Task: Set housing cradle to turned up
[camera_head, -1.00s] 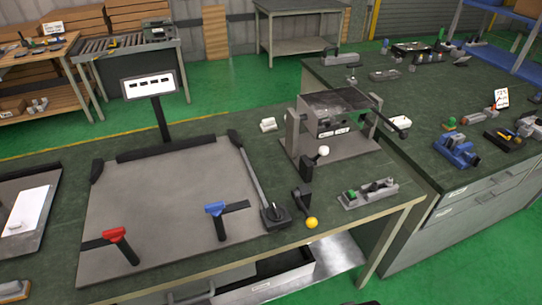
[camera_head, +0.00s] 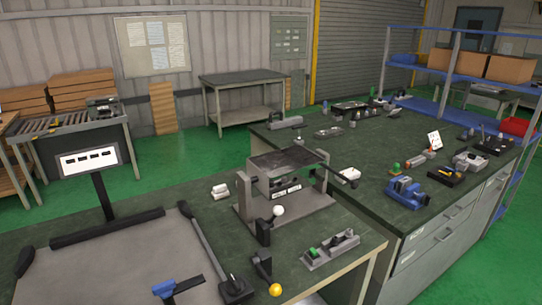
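The housing cradle (camera_head: 288,160) is a dark flat-topped box carried between two grey uprights on a grey base plate (camera_head: 305,207). Its top looks roughly level. A lever with a white ball knob (camera_head: 278,211) stands at the front left of the base. A second lever with a yellow ball knob (camera_head: 275,289) is nearer the table's front edge. Neither of my grippers shows in the view.
A grey tray with green and metal parts (camera_head: 330,249) lies right of the cradle. A white block (camera_head: 220,191) lies to its left. A sign on a black post (camera_head: 90,161) stands further left. The right bench holds a blue vise-like device (camera_head: 406,193) and several small parts.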

